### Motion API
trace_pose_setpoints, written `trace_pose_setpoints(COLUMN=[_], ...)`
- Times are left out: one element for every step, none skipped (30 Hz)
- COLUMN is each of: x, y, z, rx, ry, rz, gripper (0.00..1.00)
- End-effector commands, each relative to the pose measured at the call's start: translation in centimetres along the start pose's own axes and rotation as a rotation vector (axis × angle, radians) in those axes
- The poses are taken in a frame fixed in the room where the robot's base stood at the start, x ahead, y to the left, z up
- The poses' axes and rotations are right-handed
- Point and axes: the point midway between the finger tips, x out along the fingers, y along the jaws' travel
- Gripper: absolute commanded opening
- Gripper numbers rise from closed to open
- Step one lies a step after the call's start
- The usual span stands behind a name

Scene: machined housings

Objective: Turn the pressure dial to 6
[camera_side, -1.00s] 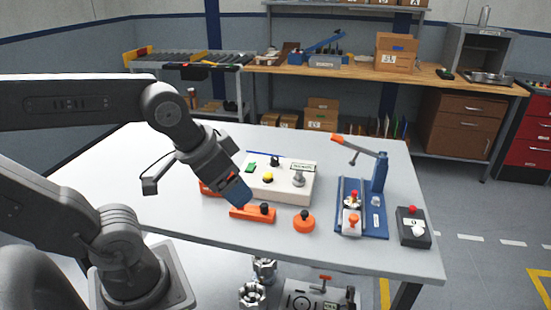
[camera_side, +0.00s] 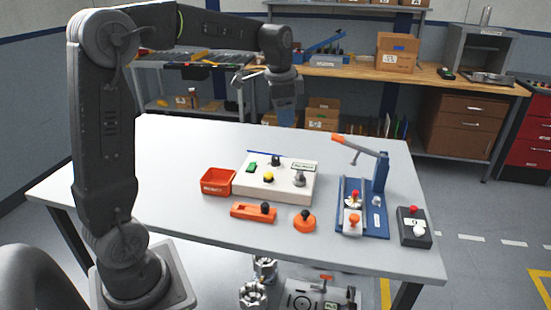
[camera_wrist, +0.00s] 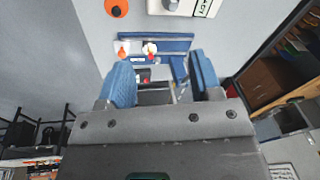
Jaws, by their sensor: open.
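A cream control box (camera_side: 262,189) sits mid-table in the side view. On it are a green button (camera_side: 251,167), a yellow knob (camera_side: 268,178), a dark knob (camera_side: 275,160), a grey knob (camera_side: 299,178) and a small label plate (camera_side: 303,167). Which one is the pressure dial I cannot tell; no numbers are readable. The box is cut off at the top of the wrist view (camera_wrist: 157,7). My gripper (camera_side: 284,118) hangs near the table's back edge, behind and above the box, touching nothing there. In the wrist view its blue fingers (camera_wrist: 160,65) are apart, with nothing held.
An orange tray (camera_side: 217,190) stands left of the box. In front are an orange slider block (camera_side: 247,213) and an orange round knob (camera_side: 303,226). A blue lever fixture (camera_side: 374,222) and a black button box (camera_side: 412,239) stand right. The table's left side is clear.

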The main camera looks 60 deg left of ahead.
Motion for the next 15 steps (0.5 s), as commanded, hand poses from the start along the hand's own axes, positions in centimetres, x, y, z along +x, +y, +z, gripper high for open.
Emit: trace_pose_setpoints(x=[1.6,2.3,3.4,4.2,5.1,6.1,6.9,7.7,8.5,9.1,9.6,10.2,10.5,10.8,11.1], y=[-2.6,-3.9,-5.6,-6.8,-8.0,-9.3,-10.3,-11.2,-12.2,-12.8,-13.4,-13.9,-14.3,-14.6,-14.8], z=[-0.1,-0.2,-0.1,0.0,0.2,0.4,0.7,0.9,1.2,1.4,1.7,1.9,2.1,2.2,2.3], rx=[0.032,0.055,0.087,0.111,0.133,0.162,0.182,0.2,0.223,0.238,0.251,0.266,0.276,0.283,0.29], ry=[-0.025,-0.036,-0.05,-0.059,-0.067,-0.076,-0.082,-0.086,-0.091,-0.094,-0.096,-0.098,-0.099,-0.1,-0.101], rz=[0.021,0.032,0.047,0.058,0.07,0.085,0.096,0.106,0.118,0.126,0.134,0.142,0.146,0.151,0.154], gripper=[0.59,0.59,0.59,0.59,0.59,0.59,0.59,0.59,0.59,0.59,0.59,0.59,0.59,0.59,0.59])
